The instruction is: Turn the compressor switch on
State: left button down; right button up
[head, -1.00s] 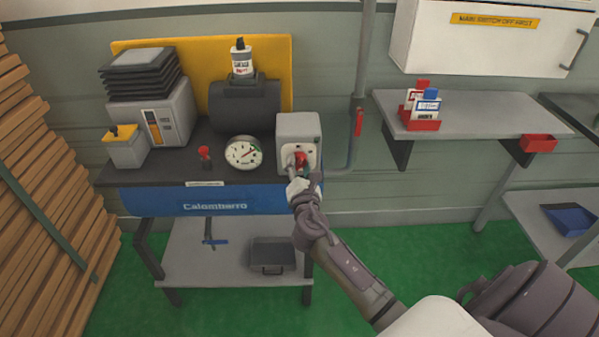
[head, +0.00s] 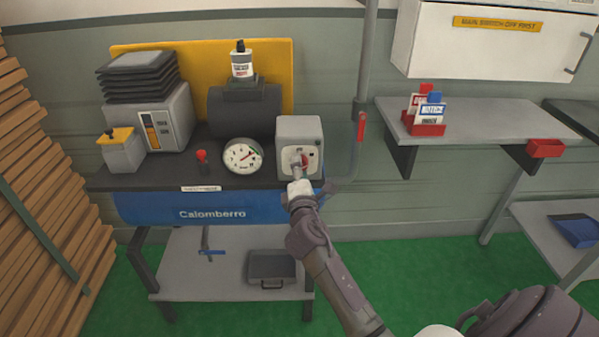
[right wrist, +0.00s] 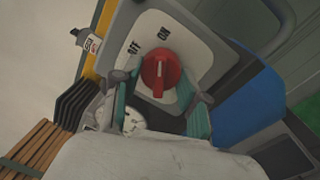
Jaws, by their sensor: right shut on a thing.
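The compressor switch is a grey box (head: 284,133) with a red rotary knob (right wrist: 160,72) on its light face plate, at the right end of the compressor bench. In the right wrist view the plate reads OFF and ON. The knob's white mark points up, roughly toward ON. My right gripper (head: 299,177) is at the knob, its fingers on either side of it and shut on it. In the head view the hand partly hides the knob. My left gripper is not in view.
A round gauge (head: 241,156) and a small red-topped valve (head: 202,158) sit left of the switch box on the bench. A pipe with a red lever (head: 361,126) runs up at the right. A shelf (head: 480,117) stands further right.

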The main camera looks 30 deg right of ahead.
jog(key=shift+f, duration=0.1)
dwell(0.3)
jog(key=o, duration=1.2)
jog(key=shift+c, duration=0.2)
jog(key=v, duration=1.2)
